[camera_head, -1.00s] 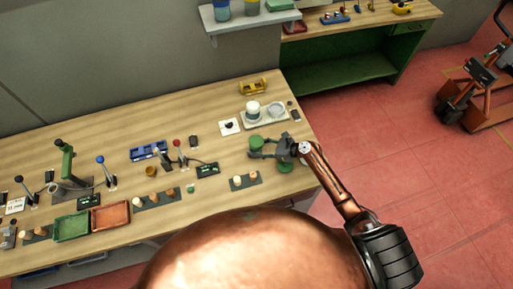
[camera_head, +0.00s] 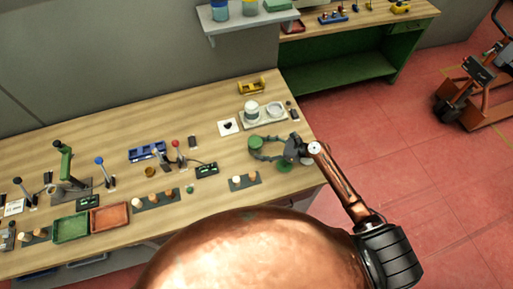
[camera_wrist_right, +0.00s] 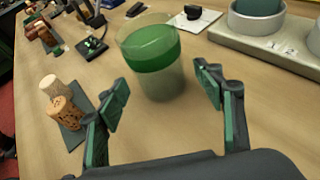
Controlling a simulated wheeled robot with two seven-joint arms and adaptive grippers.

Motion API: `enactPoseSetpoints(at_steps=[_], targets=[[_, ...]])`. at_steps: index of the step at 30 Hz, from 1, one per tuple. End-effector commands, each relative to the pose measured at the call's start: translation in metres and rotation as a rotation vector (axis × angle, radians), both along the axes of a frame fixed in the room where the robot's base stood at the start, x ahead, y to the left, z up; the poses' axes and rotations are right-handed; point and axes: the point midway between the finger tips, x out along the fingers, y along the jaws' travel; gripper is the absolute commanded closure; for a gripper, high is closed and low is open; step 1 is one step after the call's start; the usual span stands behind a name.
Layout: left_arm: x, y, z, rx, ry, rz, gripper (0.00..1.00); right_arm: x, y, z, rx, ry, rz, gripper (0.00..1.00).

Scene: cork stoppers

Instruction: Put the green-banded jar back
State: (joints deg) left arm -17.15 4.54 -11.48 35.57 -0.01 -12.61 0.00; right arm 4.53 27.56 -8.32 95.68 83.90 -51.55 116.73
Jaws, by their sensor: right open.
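The green-banded jar (camera_head: 255,143) stands upright on the bench, near its right end. In the right wrist view the jar (camera_wrist_right: 152,62) is a cylinder with a wide green band above a grey-green lower part. My right gripper (camera_head: 263,148) is open at the jar. In its wrist view the fingertips (camera_wrist_right: 165,92) are spread to either side of the jar's base, with a gap on both sides. A pale two-place tray (camera_head: 264,120) marked 1 and 2 lies behind the jar. It holds a white-topped jar (camera_head: 251,107) at left. My left gripper is out of view.
A dark cork holder (camera_head: 245,182) with corks stands left of my right gripper. A green round piece (camera_head: 284,167) lies below the gripper. A white square (camera_head: 228,127) with a dark piece lies left of the tray. The bench's right edge is close.

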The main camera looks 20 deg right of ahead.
Motion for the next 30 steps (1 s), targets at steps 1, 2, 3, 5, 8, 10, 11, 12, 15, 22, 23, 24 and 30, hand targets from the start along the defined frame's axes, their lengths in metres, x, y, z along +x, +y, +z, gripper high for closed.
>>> enactPoseSetpoints(at_steps=[1, 2, 3, 5, 8, 10, 11, 12, 15, 22, 23, 24, 30], targets=[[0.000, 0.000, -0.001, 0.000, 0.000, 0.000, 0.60, -0.006, -0.010, 0.003, -0.003, 0.000, -0.001, 0.38], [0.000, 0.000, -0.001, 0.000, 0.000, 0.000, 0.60, -0.010, -0.015, 0.006, -0.004, 0.001, -0.001, 0.38], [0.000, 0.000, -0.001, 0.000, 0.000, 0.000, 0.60, -0.015, -0.021, 0.009, -0.002, 0.002, 0.000, 0.38], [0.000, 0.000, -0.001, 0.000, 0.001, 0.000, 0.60, -0.020, -0.031, 0.014, -0.003, 0.001, -0.002, 0.38], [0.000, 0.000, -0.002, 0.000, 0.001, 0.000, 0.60, -0.030, -0.044, 0.021, -0.002, 0.001, 0.000, 0.38], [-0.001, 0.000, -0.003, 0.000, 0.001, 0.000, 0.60, -0.034, -0.051, 0.024, -0.002, 0.001, 0.000, 0.38], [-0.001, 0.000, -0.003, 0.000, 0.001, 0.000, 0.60, -0.036, -0.053, 0.025, 0.000, 0.001, 0.000, 0.38], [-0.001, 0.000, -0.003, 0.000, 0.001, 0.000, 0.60, -0.038, -0.055, 0.027, 0.000, 0.000, 0.000, 0.38], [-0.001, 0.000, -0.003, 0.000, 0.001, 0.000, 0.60, -0.040, -0.060, 0.030, -0.001, 0.001, 0.000, 0.38], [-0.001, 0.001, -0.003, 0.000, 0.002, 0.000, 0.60, -0.041, -0.061, 0.030, 0.000, 0.000, 0.000, 0.38], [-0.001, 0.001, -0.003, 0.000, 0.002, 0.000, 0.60, -0.041, -0.061, 0.031, 0.000, 0.000, 0.000, 0.38], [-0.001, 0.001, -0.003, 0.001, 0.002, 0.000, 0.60, -0.041, -0.061, 0.031, 0.000, 0.000, 0.000, 0.38], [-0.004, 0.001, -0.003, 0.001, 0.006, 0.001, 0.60, -0.042, -0.062, 0.030, 0.000, 0.000, -0.001, 0.38]])
